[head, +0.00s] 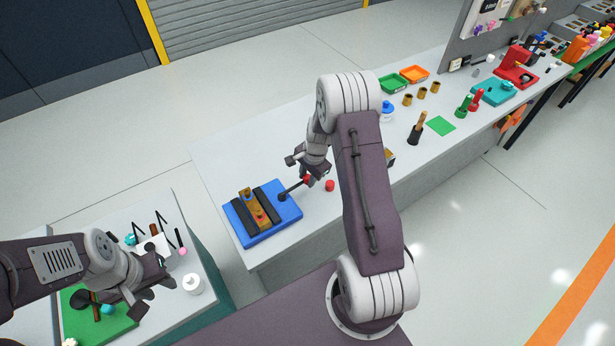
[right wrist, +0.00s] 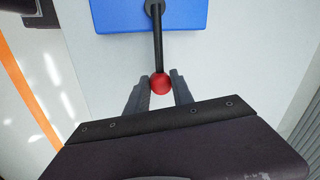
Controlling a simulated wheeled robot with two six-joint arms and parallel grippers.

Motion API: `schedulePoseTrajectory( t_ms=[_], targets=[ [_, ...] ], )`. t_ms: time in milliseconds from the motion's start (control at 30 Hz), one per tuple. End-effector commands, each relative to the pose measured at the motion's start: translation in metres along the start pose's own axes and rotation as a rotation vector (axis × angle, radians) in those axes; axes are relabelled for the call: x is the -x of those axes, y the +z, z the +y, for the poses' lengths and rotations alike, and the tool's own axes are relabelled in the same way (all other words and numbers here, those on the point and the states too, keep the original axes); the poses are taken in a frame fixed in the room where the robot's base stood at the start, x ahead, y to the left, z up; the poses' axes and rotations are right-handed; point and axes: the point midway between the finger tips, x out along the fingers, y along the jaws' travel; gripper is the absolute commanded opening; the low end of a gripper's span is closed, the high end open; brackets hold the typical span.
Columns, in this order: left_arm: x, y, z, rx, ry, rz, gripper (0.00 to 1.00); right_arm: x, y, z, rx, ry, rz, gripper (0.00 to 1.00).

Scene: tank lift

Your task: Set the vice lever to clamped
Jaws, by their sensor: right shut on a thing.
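The vice (head: 251,213) sits on the bench, with a blue base, dark jaws and a brown-yellow block between the jaws. Its dark lever (head: 292,189) points right, away from the base, and ends in a red knob (head: 307,179). In the right wrist view the lever (right wrist: 158,45) runs from the blue base (right wrist: 115,15) to the red knob (right wrist: 160,84). My right gripper (right wrist: 159,88) is shut on the red knob, one finger on each side. My left gripper (head: 150,292) is over the lower-left table, away from the vice; its finger gap is unclear.
A second red knob-like piece (head: 330,185) stands on the bench right of the lever. A green square (head: 441,125), a dark-based tool (head: 418,128), brown cups (head: 421,92) and green and orange trays (head: 414,74) lie further along. A white round container (head: 192,284) stands near my left gripper.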

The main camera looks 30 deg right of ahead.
Motion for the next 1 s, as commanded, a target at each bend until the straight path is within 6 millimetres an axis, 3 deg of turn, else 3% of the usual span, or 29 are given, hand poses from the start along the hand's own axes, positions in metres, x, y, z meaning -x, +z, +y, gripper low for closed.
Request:
schedulePoseTrajectory(
  t_ms=[367, 700, 1000],
  targets=[
    [0.019, -0.002, 0.000, 0.000, 0.000, 0.000, 0.36, 0.008, 0.002, 0.011, -0.142, -0.006, 0.033, 0.00],
    [0.059, -0.006, 0.001, 0.000, 0.000, 0.000, 0.36, 0.014, 0.020, 0.037, -0.447, -0.003, 0.087, 0.00],
    [0.064, -0.007, 0.001, 0.000, 0.000, 0.000, 0.36, 0.012, 0.041, 0.058, -0.727, -0.002, 0.142, 0.00]
  ],
)
